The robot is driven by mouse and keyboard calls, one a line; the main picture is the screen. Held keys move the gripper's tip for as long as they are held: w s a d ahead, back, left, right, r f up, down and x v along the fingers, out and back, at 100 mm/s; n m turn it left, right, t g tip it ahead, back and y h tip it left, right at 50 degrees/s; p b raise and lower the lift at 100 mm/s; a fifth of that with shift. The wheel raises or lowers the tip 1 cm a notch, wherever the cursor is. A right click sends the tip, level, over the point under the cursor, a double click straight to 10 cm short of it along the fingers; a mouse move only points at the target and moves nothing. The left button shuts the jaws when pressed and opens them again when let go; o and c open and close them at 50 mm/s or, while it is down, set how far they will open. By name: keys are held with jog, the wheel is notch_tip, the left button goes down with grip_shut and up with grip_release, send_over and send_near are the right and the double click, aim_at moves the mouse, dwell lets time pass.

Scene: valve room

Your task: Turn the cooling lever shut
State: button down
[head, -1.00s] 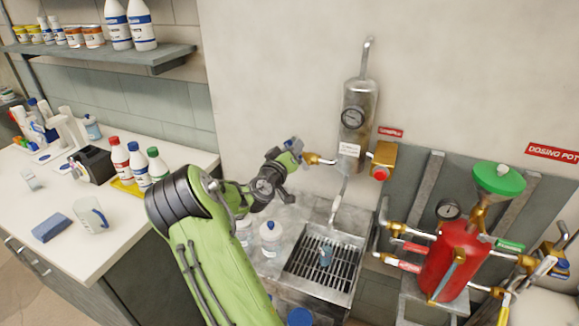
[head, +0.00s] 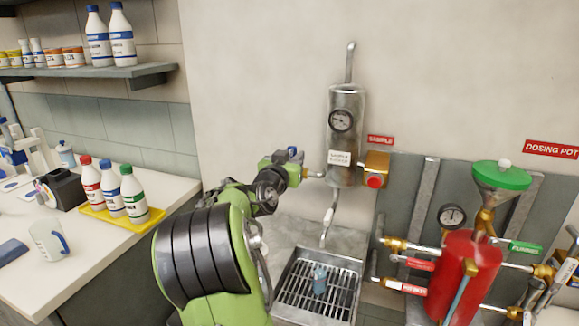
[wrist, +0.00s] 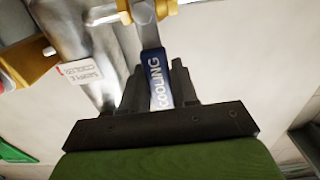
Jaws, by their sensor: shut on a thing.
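The cooling lever (wrist: 158,80) has a blue grip lettered COOLING and a metal shank that runs up to a brass valve body. My gripper (wrist: 158,88) is shut on the blue grip, with one dark finger on each side of it. In the head view my gripper (head: 292,160) is at the left of the steel sample cooler (head: 345,120), at the end of its brass and steel side pipe. A bit of blue shows there at the gripper's tip; the rest of the lever is hidden by the gripper.
A grated sink (head: 318,290) with a small blue-grey bottle is below. The red dosing pot (head: 463,270) with a green funnel stands right. A bench with bottles in a yellow tray (head: 120,216) is left.

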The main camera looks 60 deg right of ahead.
dwell(0.5)
jog(key=c, duration=0.9)
grip_release()
jog(key=shift+s, duration=0.1)
jog(key=shift+c, duration=0.2)
jog(key=s+a+b, duration=0.1)
jog(key=s+a, duration=0.1)
jog(key=a, duration=1.3)
jog(key=shift+s+a, duration=0.2)
jog(key=shift+a, duration=0.05)
